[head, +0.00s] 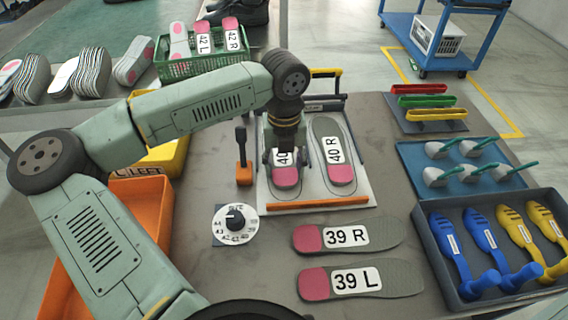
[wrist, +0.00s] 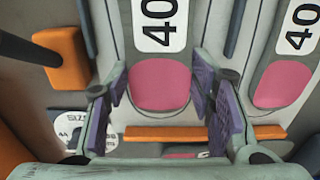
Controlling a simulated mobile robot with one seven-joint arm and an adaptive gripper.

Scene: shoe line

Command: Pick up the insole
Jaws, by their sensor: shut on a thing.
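A grey insole with a pink heel and a "40" label (head: 286,178) lies on the left side of a white fixture plate (head: 324,198). In the wrist view its pink heel (wrist: 160,87) sits between my purple-padded fingers. My gripper (head: 284,160) is over the insole, pointing down, and is shut on its sides; it also shows in the wrist view (wrist: 162,100). My gripper hides part of the label in the head view. A matching "40 R" insole (head: 341,175) lies to the right on the same plate.
"39 R" (head: 372,235) and "39 L" (head: 383,279) insoles lie in front. An orange bar (head: 318,203) edges the plate. A dark tray (head: 480,200) holds shoe-shaped tools at right.

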